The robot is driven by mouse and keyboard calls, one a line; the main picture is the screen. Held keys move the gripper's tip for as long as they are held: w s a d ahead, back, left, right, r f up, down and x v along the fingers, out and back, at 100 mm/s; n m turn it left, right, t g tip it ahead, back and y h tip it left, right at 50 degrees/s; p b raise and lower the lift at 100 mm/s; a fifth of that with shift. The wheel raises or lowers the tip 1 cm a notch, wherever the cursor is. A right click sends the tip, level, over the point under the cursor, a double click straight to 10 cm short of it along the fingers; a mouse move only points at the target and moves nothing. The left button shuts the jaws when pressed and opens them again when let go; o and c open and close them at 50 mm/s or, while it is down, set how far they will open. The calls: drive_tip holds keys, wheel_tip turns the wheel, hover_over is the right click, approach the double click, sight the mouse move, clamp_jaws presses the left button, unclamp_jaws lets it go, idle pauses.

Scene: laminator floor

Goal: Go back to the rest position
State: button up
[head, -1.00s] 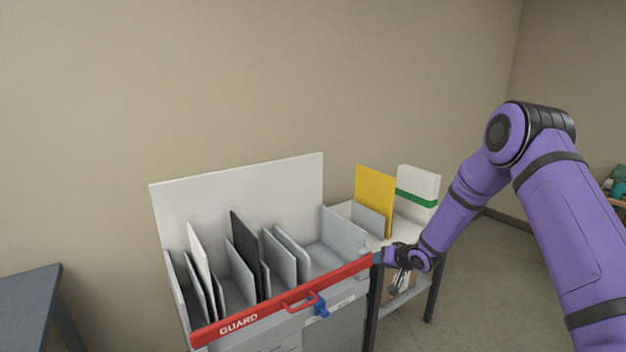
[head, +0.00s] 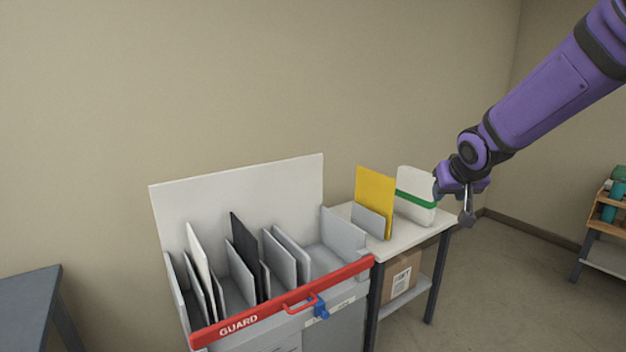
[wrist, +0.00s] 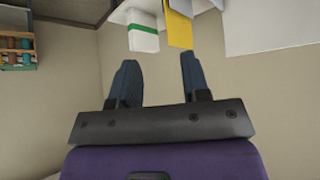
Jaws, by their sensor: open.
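My gripper (head: 466,215) is at the right in the head view, at the end of my purple arm, near the right side of the small table. In the wrist view its two dark fingers (wrist: 155,85) stand apart with nothing between them. The gripper is open and empty. The white block with a green band (head: 416,197) stands upright on the small table, just left of the gripper in the head view. The gripper overlaps its right edge there; I cannot tell whether they touch.
A yellow sheet (head: 375,196) stands in a grey holder on the small table (head: 398,243). The grey machine with upright plates has a red GUARD bar (head: 280,303) across its front. A cardboard box (head: 400,275) sits below the table. A wooden rack (head: 608,212) stands far right.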

drive_tip(key=s+r+g, duration=0.1)
drive_tip(key=s+r, duration=0.2)
drive_tip(key=s, duration=1.4)
drive_tip(key=s+r+g, duration=0.2)
drive_tip(key=s+r, duration=0.2)
drive_tip(key=s, duration=1.3)
drive_tip(key=shift+y, duration=0.3)
